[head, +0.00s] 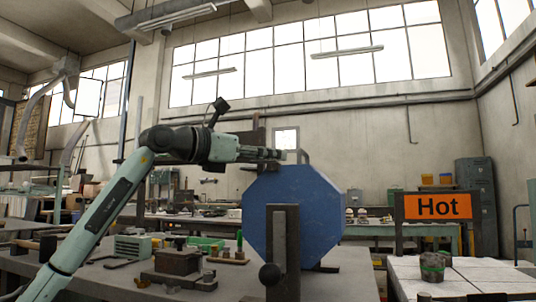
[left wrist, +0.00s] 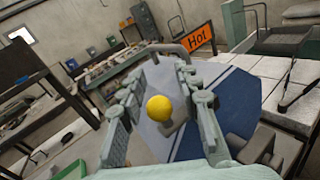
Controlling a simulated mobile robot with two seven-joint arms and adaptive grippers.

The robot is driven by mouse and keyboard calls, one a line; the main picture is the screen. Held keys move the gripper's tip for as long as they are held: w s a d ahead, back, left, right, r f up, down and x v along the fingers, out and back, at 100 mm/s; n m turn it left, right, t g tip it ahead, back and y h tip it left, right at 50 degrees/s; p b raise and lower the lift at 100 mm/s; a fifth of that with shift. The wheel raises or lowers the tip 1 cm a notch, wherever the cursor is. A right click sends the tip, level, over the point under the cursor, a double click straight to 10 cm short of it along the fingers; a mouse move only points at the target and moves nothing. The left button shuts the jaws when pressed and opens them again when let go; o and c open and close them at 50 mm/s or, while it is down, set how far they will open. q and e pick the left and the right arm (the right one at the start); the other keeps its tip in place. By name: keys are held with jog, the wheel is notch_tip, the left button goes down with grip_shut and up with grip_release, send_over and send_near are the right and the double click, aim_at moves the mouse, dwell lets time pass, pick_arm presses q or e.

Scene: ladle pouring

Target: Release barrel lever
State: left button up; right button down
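The barrel is a blue octagonal drum (head: 295,212) standing on the workbench; it also shows in the left wrist view (left wrist: 225,105). A grey bent bar (head: 304,155) rises at its top edge. In the left wrist view, a yellow ball knob (left wrist: 159,108), apparently the lever's end, appears between the fingers of my left gripper (left wrist: 163,85). Gaps show on both sides of the knob, and the fingers are apart. In the head view, my left gripper (head: 272,154) is level with the barrel's top; the yellow knob cannot be made out there. My right gripper is not in view.
A grey upright post (head: 284,240) with a dark ball (head: 270,274) stands before the barrel. A vise (head: 178,262) and green tools (head: 205,243) are on the bench to the left. An orange "Hot" sign (head: 437,206) stands right, behind a pale block-topped table (head: 470,277).

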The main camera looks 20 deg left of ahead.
pick_arm(q)
jog(key=v, duration=1.2)
dwell(0.4)
